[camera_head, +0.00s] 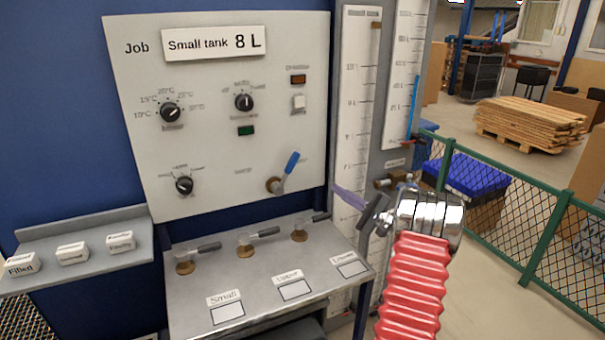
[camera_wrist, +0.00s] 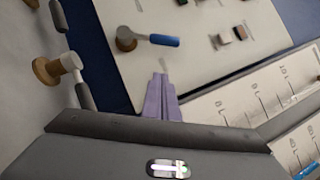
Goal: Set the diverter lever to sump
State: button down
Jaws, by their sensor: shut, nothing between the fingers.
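The lever with the blue handle (camera_head: 290,165) sits at the lower right of the grey panel, on a brass hub (camera_head: 275,185). Its handle points up and slightly right. The same blue lever (camera_wrist: 163,40) shows at the top of the wrist view, which is turned sideways. The small labels around it are too blurred to read. My gripper (camera_head: 337,190) has pale purple fingers and is to the right of the lever, apart from it. In the wrist view my gripper (camera_wrist: 160,77) is shut and empty, its tips near the panel's edge.
The panel (camera_head: 225,125) carries several black knobs and a "Small tank 8 L" sign (camera_head: 213,43). Below it, a grey shelf (camera_head: 190,290) bears several valves with dark handles. Tall scales (camera_head: 355,100) stand behind my gripper. A green fence (camera_head: 515,225) is at the right.

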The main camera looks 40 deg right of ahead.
aim_at(286, 173)
jog(key=s+a+r+x, duration=0.1)
jog(key=a+x, duration=0.1)
jog(key=x, duration=1.1)
jog(key=shift+a, duration=0.15)
